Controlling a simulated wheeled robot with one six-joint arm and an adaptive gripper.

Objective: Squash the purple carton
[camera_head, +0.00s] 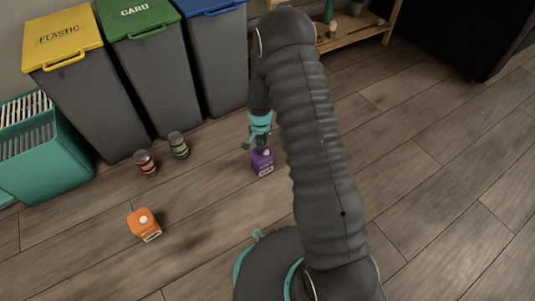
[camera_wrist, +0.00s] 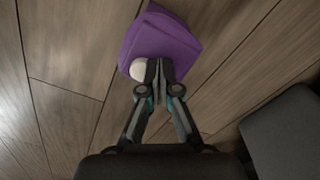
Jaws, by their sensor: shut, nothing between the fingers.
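The purple carton (camera_head: 262,162) stands on the wooden floor in the head view, in front of the blue-lidded bin. It also shows in the wrist view (camera_wrist: 165,38), with a round white cap (camera_wrist: 138,69) at its near edge. My gripper (camera_head: 262,147) is directly above the carton in the head view. In the wrist view its fingertips (camera_wrist: 159,66) are together, right beside the white cap and overlapping the carton's near part. Nothing is between the fingers. I cannot tell whether the tips touch the carton.
Bins with yellow (camera_head: 62,38), green (camera_head: 137,17) and blue (camera_head: 205,5) lids line the wall. A red can (camera_head: 145,163), a green can (camera_head: 178,145) and an orange carton (camera_head: 144,224) stand left of the purple carton. A teal crate (camera_head: 45,160) is far left.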

